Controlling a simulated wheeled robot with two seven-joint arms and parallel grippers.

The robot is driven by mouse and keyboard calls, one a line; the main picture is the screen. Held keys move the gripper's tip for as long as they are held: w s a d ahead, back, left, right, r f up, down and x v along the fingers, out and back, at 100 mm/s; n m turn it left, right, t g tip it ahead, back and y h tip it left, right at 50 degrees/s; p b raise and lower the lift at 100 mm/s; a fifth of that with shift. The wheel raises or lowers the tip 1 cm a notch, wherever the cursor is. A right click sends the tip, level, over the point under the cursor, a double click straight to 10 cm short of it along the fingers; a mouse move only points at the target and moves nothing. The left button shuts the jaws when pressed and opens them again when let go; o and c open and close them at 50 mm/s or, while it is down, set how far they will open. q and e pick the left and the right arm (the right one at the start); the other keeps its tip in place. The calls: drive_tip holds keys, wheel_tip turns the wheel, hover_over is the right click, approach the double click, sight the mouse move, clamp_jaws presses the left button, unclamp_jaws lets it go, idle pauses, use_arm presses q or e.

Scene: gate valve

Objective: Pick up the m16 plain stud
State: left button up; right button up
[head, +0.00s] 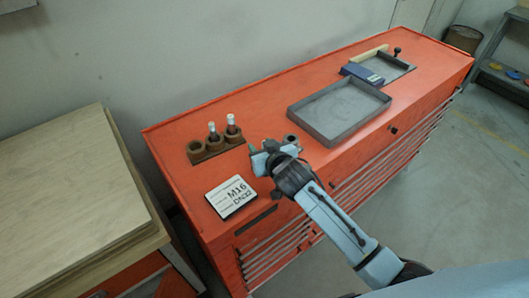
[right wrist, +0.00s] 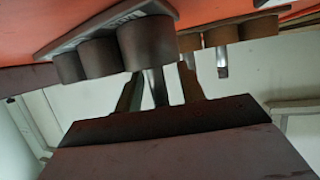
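My right gripper (head: 268,150) is low over the near part of the red cabinet top and hides most of a small rack there. In the right wrist view the gripper (right wrist: 160,74) is open, with one finger on each side of an upright metal stud (right wrist: 156,86). The stud appears to come out of a row of dark round cups (right wrist: 147,43); I cannot tell whether a finger touches it. A brown holder (head: 208,154) behind carries two pale-tipped studs, one in the middle (head: 213,130) and one at right (head: 231,124). I cannot read which stud is the m16 plain one.
A white card (head: 231,196) reading M16 and DN32 lies left of my gripper. A grey tray (head: 340,108) and a smaller dark tray (head: 398,70) with a blue item (head: 362,73) are to the right. A wooden-topped bench (head: 70,195) stands at left.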

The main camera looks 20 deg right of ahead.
clamp_jaws()
drive_tip(key=shift+r, duration=0.1)
idle(0.3)
